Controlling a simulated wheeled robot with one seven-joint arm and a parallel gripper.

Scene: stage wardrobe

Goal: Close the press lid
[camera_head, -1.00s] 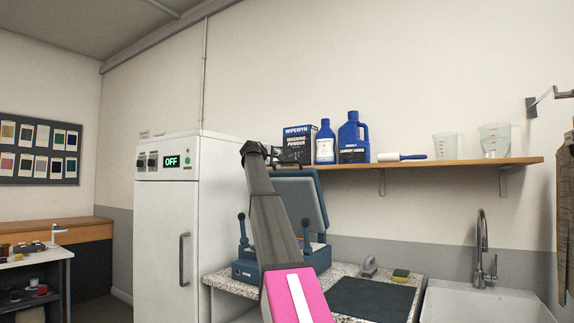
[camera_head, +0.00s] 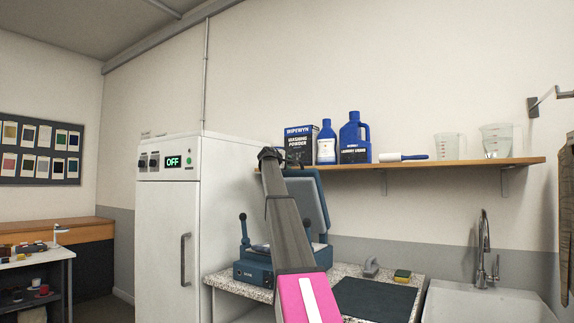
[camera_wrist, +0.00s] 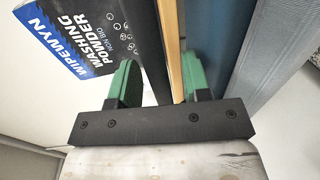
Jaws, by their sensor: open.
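The press (camera_head: 254,271) is a blue machine on the speckled counter. Its lid (camera_head: 312,200) stands raised and tilted back, partly hidden by my arm. In the wrist view the blue lid (camera_wrist: 217,40) runs along the right, just beyond the right fingertip, with its grey-blue padded face at the far right. My gripper (camera_wrist: 158,82) is open with two green fingertips and nothing held between them. In the head view it is high beside the lid's upper left edge, near the shelf, and its fingers are hard to make out. I cannot tell whether a finger touches the lid.
A wooden shelf (camera_head: 460,162) runs close behind the lid. It carries a washing powder box (camera_head: 301,143), blue bottles (camera_head: 354,140), a roller and clear jugs. A white cabinet (camera_head: 160,230) stands left. A dark mat (camera_head: 375,300) and sink (camera_head: 485,302) are right.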

